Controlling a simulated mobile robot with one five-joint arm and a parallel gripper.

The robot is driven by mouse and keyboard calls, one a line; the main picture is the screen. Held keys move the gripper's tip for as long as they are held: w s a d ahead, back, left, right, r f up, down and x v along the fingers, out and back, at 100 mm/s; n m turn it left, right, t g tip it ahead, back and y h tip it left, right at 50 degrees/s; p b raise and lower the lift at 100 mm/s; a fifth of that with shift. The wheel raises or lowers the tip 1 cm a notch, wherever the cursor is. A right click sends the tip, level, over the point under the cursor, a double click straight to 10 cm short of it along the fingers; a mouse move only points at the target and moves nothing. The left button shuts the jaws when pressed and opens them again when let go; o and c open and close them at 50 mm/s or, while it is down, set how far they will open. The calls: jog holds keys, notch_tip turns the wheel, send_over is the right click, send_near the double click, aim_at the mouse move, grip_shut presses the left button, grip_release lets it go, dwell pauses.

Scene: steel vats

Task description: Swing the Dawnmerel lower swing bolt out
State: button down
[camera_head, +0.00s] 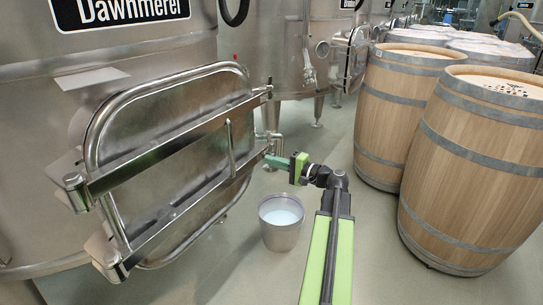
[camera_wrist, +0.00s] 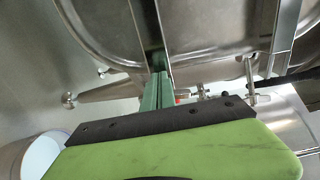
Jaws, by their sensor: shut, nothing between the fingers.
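The vat labelled Dawnmerel (camera_head: 130,12) fills the left, with an oval steel door (camera_head: 185,135) crossed by an upper bar (camera_head: 160,147) and a lower bar (camera_head: 180,215). The lower swing bolt (camera_head: 271,137) seems to be the small steel fitting at the lower bar's right end; its exact pose is hard to tell. My gripper (camera_head: 268,157) is shut and empty, with its green fingertips at that bar end, close to the bolt. In the wrist view the fingers (camera_wrist: 158,78) point at a bar (camera_wrist: 148,25); whether they touch it is unclear. Small fittings (camera_wrist: 202,92) show right of them.
A steel bucket with pale liquid (camera_head: 281,222) stands on the floor below my gripper. Wooden barrels (camera_head: 480,165) stand close on the right. Another vat (camera_head: 285,45) stands behind. Some floor between bucket and barrels is clear, apart from my arm.

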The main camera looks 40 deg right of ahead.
jog(key=shift+d, duration=0.15)
jog(key=shift+w+d, duration=0.15)
jog(key=shift+d, duration=0.35)
jog(key=shift+d, duration=0.1)
